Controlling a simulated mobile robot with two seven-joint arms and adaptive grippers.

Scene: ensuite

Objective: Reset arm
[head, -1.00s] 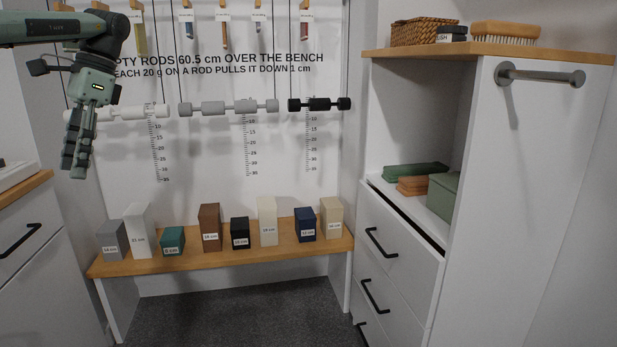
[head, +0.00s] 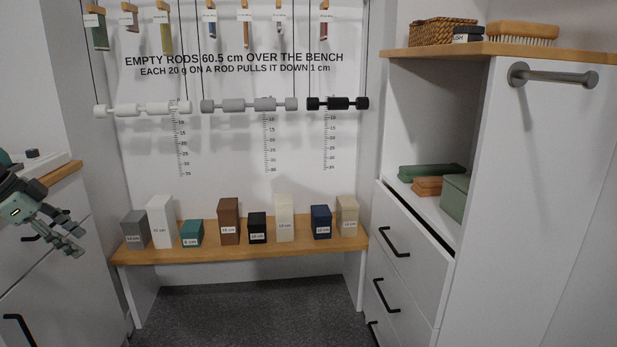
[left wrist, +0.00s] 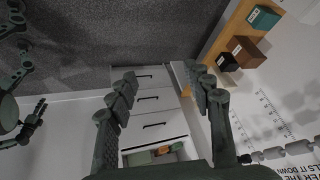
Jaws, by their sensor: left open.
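My left gripper (head: 72,236) is at the left edge of the head view, low beside the white cabinet, with its fingers pointing right and a little down. It is open and empty. In the left wrist view its two fingers (left wrist: 163,82) stand apart, with white drawers beyond and nothing between them. A dark gripper on what looks like my right arm (left wrist: 32,122) shows at the left edge of the left wrist view; its opening is too small to tell. The head view does not show it.
A wooden bench (head: 250,251) bears several labelled blocks. White, grey and black rods (head: 338,103) hang on cords above it. A drawer unit (head: 415,240) with shelves stands right, a white cabinet (head: 45,290) left. The carpet (head: 250,308) before the bench is clear.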

